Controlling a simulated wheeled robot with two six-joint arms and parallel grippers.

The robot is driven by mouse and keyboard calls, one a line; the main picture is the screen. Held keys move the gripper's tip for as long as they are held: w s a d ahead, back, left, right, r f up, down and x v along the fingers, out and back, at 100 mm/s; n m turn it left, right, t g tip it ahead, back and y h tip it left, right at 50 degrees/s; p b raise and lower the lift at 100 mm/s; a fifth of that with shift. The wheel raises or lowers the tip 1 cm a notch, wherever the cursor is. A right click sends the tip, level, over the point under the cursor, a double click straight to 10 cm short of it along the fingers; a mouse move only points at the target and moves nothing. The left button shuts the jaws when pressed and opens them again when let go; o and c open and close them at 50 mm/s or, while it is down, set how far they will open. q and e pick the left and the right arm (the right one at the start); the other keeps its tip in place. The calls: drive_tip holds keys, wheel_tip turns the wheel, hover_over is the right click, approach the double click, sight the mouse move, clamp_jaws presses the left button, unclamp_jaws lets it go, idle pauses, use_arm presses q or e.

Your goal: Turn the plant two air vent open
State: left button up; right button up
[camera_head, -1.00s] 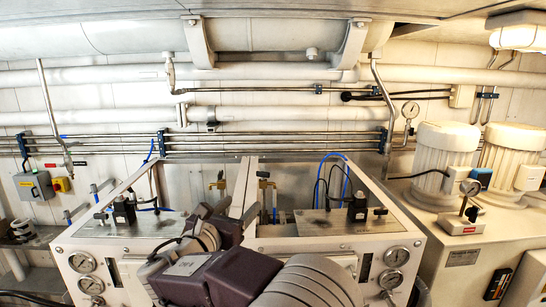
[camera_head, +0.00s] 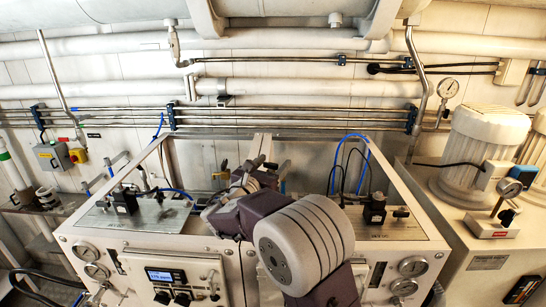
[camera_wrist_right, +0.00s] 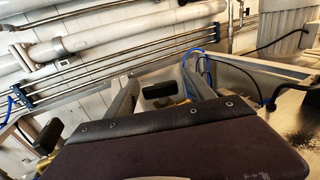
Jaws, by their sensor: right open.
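Two small valves with black handles stand in the recess between the two plant panels. The left valve (camera_head: 222,171) shows brass beside my gripper; the other is mostly hidden behind the gripper in the head view. My right gripper (camera_head: 258,166) reaches into the recess from the front. In the right wrist view my right gripper (camera_wrist_right: 160,84) is open, with a black valve handle (camera_wrist_right: 158,90) between its fingers. Contact cannot be told. Another black handle (camera_wrist_right: 48,137) on brass lies left of the fingers. I cannot read which plant each valve belongs to. My left gripper is not in view.
A metal divider (camera_head: 257,148) stands behind the gripper. Blue hoses (camera_head: 350,140) and a black fitting (camera_head: 374,208) stand on the right panel. Gauges (camera_head: 412,265) and a lit display (camera_head: 160,275) sit on the front. Pipes cross the back wall.

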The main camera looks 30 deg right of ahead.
drive_tip(key=shift+s+a+r, duration=0.4)
drive_tip(key=shift+s+a, duration=0.2)
drive_tip(key=shift+a, duration=0.2)
drive_tip(key=c, duration=0.4)
clamp_jaws()
drive_tip(key=n+t+y+b, duration=0.1)
drive_tip(key=b, duration=0.2)
drive_tip(key=n+t+y+b, duration=0.1)
drive_tip(key=b, duration=0.2)
drive_tip(key=n+t+y+b, duration=0.1)
drive_tip(key=t+b, duration=0.1)
drive_tip(key=b, duration=0.1)
drive_tip(key=shift+s+d+f+n+y, duration=0.1)
drive_tip(key=shift+d+f+n+y, duration=0.2)
drive_tip(key=shift+d+f+y, duration=0.1)
drive_tip(key=shift+a+r+n+t+y+b, duration=0.15)
drive_tip(key=shift+r+n+t+y+b, duration=0.2)
drive_tip(key=shift+y+b, duration=0.25)
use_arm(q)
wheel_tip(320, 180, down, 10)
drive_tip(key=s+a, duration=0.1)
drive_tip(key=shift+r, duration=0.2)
